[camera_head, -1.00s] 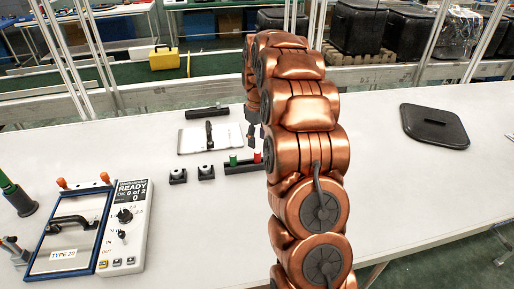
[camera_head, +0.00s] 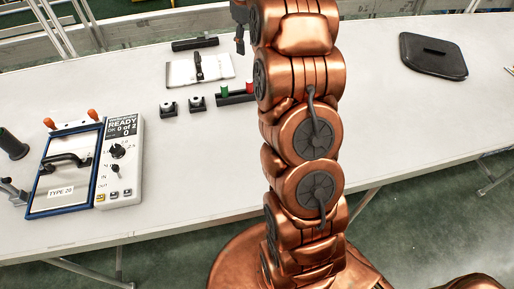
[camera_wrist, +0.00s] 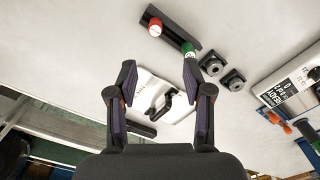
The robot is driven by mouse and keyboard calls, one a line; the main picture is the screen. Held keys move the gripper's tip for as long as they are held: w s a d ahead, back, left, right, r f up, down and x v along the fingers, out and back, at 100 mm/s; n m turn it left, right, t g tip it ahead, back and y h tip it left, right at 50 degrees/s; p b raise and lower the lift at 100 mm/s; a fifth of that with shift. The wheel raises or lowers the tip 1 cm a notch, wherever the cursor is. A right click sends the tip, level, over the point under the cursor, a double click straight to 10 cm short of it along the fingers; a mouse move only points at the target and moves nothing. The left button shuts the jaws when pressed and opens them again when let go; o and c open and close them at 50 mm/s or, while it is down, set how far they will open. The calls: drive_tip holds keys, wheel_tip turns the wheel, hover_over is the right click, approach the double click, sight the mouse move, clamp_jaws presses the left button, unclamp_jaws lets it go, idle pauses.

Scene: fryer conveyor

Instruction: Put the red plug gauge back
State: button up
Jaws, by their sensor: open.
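The red plug gauge (camera_head: 250,87) stands in a black holder bar (camera_head: 236,98), to the right of the green plug gauge (camera_head: 224,90). My arm partly covers it in the head view. In the wrist view, the red gauge (camera_wrist: 155,29) is at one end of the holder bar (camera_wrist: 172,32), with the green gauge (camera_wrist: 188,49) at the other. My gripper (camera_wrist: 159,68) is open and empty, with its fingers spread apart above the table.
Two black ring blocks (camera_head: 168,107) (camera_head: 197,103) stand beside the holder. A white plate with a black handle (camera_head: 200,70) lies behind them. A blue-framed TYPE 20 gate (camera_head: 65,170) and READY control box (camera_head: 122,155) stand at left. A black lid (camera_head: 433,54) lies at right.

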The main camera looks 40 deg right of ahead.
drive_tip(key=s+a+r, duration=0.2)
drive_tip(key=s+a, duration=1.3)
drive_tip(key=a, duration=0.1)
drive_tip(key=s+a+f+m, duration=0.1)
drive_tip(key=s+a+f, duration=0.1)
drive_tip(key=s, duration=0.5)
drive_tip(key=s+a+f+m+g, duration=0.1)
drive_tip(key=s+a+f, duration=0.1)
drive_tip(key=s, duration=0.6)
drive_tip(key=s+a+f+m, duration=0.1)
drive_tip(key=s+a+f, duration=0.2)
drive_tip(key=s, duration=0.4)
drive_tip(key=shift+s+a+g, duration=0.2)
drive_tip(key=shift+a+g, duration=0.1)
drive_tip(key=shift+a, duration=0.05)
